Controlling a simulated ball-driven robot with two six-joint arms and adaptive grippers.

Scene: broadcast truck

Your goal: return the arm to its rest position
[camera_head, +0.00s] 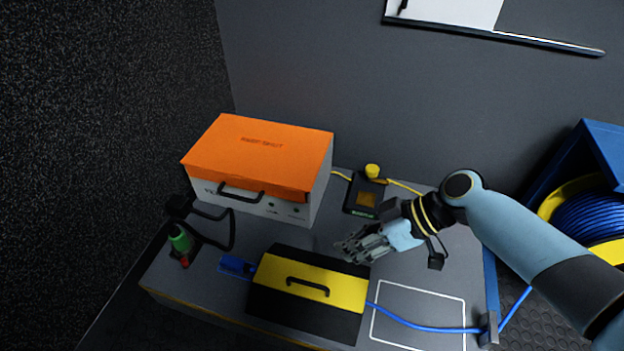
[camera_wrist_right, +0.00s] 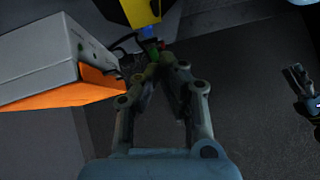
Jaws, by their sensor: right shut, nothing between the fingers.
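My right gripper (camera_head: 352,247) is shut and empty in the head view. It hovers over the desk, just above and behind the right part of the yellow and black case (camera_head: 312,284). My right arm comes in from the right. In the right wrist view the fingers of my right gripper (camera_wrist_right: 160,65) meet at their tips with nothing between them. The orange-lidded box (camera_head: 262,150) stands to the left of the gripper, and it also shows in the right wrist view (camera_wrist_right: 55,62). My left gripper is not in the head view.
A dark device with a yellow knob (camera_head: 364,196) stands behind the gripper. A blue cable (camera_head: 425,326) crosses the white outlined area (camera_head: 400,287) at the desk's front right. A blue cable reel (camera_head: 596,212) is at the far right. A green item (camera_head: 180,239) stands at the left edge.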

